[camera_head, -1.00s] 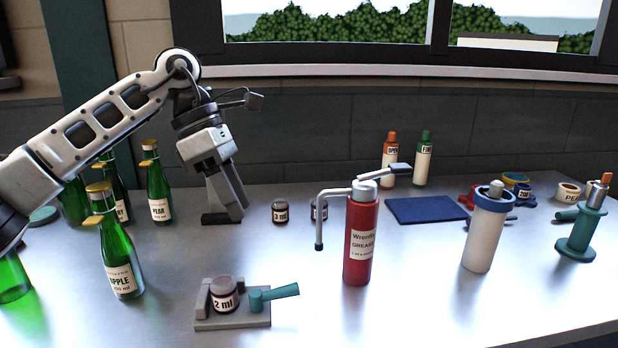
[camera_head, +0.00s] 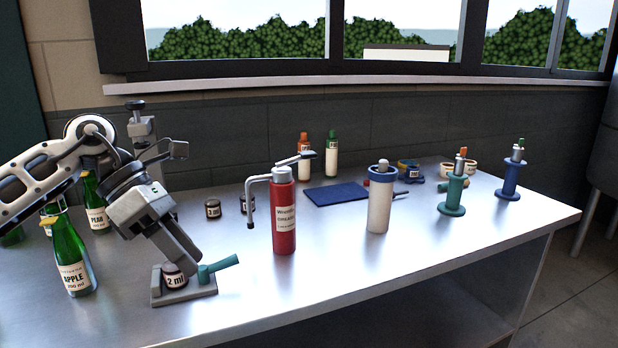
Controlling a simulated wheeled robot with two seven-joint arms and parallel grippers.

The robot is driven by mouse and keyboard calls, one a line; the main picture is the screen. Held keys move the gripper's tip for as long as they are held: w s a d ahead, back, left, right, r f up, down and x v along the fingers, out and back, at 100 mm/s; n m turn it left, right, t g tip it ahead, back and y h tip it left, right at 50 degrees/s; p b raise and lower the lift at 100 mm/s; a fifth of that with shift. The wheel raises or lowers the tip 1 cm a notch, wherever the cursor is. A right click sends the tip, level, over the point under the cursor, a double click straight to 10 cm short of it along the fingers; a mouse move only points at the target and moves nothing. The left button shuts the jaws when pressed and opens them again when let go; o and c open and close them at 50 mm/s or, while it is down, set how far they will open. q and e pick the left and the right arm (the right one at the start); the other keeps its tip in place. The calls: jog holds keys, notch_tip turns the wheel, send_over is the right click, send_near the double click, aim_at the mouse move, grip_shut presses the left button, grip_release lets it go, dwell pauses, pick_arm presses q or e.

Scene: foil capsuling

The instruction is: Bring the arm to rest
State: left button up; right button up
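My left gripper (camera_head: 182,250) comes in from the left and points down to the right. Its fingers show side-on, so I cannot tell whether it is open or shut. Its tip shows just above the small 2 ml jar (camera_head: 174,281) in the grey clamp (camera_head: 200,291) with a teal handle; I cannot tell whether they touch. My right gripper does not show.
A red grease bottle (camera_head: 283,225) and a white, blue-rimmed cylinder (camera_head: 379,205) stand mid-table. A blue mat (camera_head: 338,194) lies behind them. Teal (camera_head: 455,195) and blue (camera_head: 511,180) stands are at the right. The front right tabletop is clear.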

pick_arm(q)
jog(key=s+d+f+n+t+h+p, duration=0.1)
jog(key=s+d+n+h, duration=0.2)
jog(key=d+n+h, duration=0.35)
jog(key=s+d+f+n+t+h, duration=0.1)
jog(key=s+d+n+h, duration=0.25)
jog(key=d+h, duration=0.55)
jog(key=w+a+f+n+t+y, duration=0.1)
jog(key=a+f+n+t+y, duration=0.1)
jog(key=f+n+t+y, duration=0.8)
jog(key=w+a+n+t+y, duration=0.1)
jog(key=a+n+t+y, duration=0.15)
jog(key=n+t, duration=0.9)
jog(key=s+a+f+n+g+y, duration=0.3)
jog(key=s+f+n+g, duration=0.2)
jog(key=s+f+n, duration=0.2)
jog(key=s+a+f+n+g+y+p, duration=0.1)
jog(key=s+a+f+n+g+y, duration=0.3)
jog(key=f+n, duration=0.5)
jog(key=s+f+g, duration=0.1)
jog(key=s+g, duration=0.1)
jog(key=shift+s+a+f, duration=0.15)
jog(key=shift+s+f, duration=0.05)
jog(key=shift+s, duration=0.2)
